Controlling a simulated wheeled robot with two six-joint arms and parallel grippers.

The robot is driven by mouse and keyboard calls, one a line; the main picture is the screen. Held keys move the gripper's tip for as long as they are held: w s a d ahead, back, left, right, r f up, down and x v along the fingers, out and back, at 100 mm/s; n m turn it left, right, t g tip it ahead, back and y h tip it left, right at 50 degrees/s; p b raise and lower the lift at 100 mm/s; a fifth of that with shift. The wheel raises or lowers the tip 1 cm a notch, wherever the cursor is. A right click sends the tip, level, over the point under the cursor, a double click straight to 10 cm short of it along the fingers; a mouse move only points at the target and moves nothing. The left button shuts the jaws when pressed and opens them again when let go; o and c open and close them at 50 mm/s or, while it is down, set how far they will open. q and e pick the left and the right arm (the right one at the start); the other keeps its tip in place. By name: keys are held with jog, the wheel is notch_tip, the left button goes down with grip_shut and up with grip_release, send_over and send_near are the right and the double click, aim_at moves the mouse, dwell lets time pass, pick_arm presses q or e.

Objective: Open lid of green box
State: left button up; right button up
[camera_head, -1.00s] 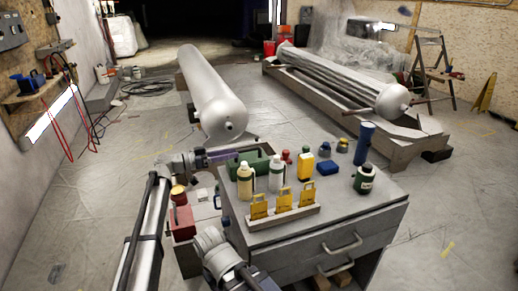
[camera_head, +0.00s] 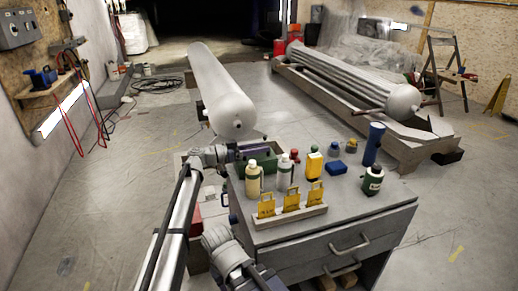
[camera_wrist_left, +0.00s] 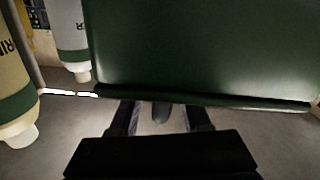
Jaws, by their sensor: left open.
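The green box (camera_head: 265,164) stands at the back left of the grey workbench top, behind two bottles, and its lid looks shut. My left gripper (camera_head: 252,152) reaches in from the left at the box's upper left side and covers part of it. In the left wrist view, which shows things upside down, the green box (camera_wrist_left: 200,50) fills the upper middle. The open fingers of my left gripper (camera_wrist_left: 160,117) point at its lid edge with nothing between them. I cannot tell whether they touch it. My right gripper does not show.
Two white-labelled bottles (camera_head: 253,180) stand just in front of the box. A yellow bottle (camera_head: 314,165), a blue cylinder (camera_head: 373,144) and a green jar (camera_head: 372,181) stand to the right. A big grey tank (camera_head: 222,95) lies behind.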

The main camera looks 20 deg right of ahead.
pick_arm(q)
grip_shut()
dwell(0.3)
dwell(1.1)
